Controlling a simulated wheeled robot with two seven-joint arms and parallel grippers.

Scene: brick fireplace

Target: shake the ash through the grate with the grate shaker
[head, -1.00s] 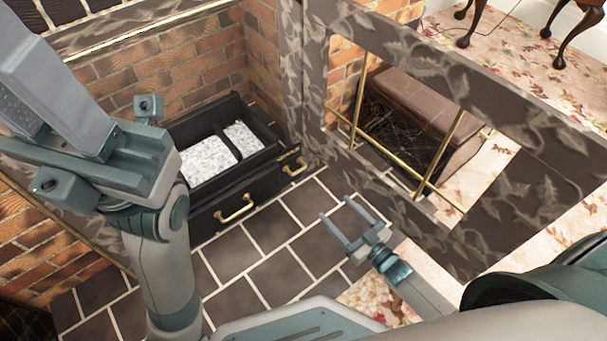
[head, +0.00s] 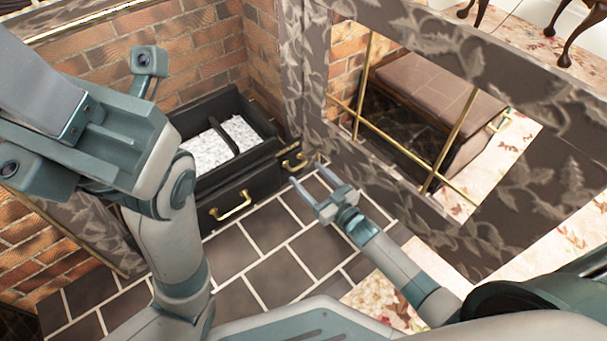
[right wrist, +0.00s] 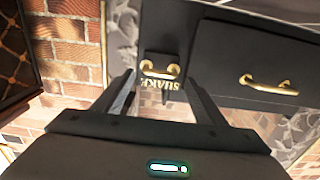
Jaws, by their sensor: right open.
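The black fire grate (head: 193,186) stands in the brick recess. White-grey ash (head: 207,150) lies in it on both sides of a dark divider. The shaker, a small brass handle (head: 293,161), sits at its right front corner; in the right wrist view the brass handle (right wrist: 160,70) is above upside-down "SHAKE" lettering. My right gripper (head: 308,174) is open and empty, its fingertips pointing at the shaker handle. In the right wrist view the handle appears between and just beyond the fingertips; contact cannot be told. My left arm crosses the left side, but its gripper fingers are not seen.
A larger brass drawer handle (head: 231,205) is on the grate's front, left of the shaker. A dark patterned surround with brass rods (head: 455,140) stands at right, close to my right arm. Dark floor tiles (head: 270,232) before the grate are clear.

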